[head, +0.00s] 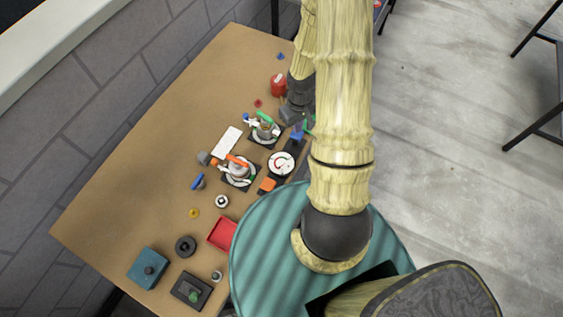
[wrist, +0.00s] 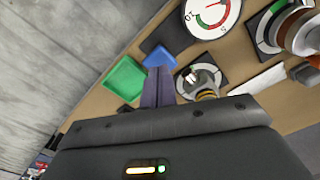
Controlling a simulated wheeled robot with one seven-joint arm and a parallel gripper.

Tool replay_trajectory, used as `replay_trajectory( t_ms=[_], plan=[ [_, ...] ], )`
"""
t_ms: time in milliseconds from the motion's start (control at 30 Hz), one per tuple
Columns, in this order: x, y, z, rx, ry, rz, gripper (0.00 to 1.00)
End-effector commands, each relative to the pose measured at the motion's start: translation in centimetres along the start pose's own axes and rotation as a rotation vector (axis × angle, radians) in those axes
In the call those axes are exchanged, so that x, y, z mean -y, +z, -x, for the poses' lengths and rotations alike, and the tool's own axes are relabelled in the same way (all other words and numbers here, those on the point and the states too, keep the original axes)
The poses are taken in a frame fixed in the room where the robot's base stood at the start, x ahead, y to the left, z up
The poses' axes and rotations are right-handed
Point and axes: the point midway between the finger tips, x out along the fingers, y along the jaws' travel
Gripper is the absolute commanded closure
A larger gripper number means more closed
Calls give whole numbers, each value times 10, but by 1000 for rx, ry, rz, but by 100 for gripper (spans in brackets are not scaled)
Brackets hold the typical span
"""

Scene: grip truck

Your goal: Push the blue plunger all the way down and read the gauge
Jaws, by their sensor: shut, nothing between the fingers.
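The blue plunger (head: 297,135) stands on a dark base near the table's right edge, beside the round white gauge (head: 281,163). In the wrist view, the blue plunger's top (wrist: 161,56) lies at the tips of my gripper (wrist: 160,70), whose fingers are shut with nothing between them. The fingers hide part of the plunger; I cannot tell whether they touch it or how far down it is. The gauge (wrist: 212,14) is cut by the wrist view's top edge. Red and green arcs show on its face, but I cannot read the value.
A green tray (wrist: 122,78) lies just left of the plunger in the wrist view. Two valve-like devices (head: 265,131) (head: 238,170) and a white plate (head: 226,141) stand close by. A red can (head: 278,86) and red tray (head: 222,234) are farther off. The table's upper left is bare.

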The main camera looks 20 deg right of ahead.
Motion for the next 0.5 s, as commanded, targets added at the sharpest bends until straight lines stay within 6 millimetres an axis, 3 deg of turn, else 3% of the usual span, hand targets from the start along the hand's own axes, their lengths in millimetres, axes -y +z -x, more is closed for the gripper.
replay_trajectory(
  t_ms=[167,500],
  plan=[
    [0,0,2,0,0,0,100],
    [0,0,30,0,0,-1,100]
  ],
)
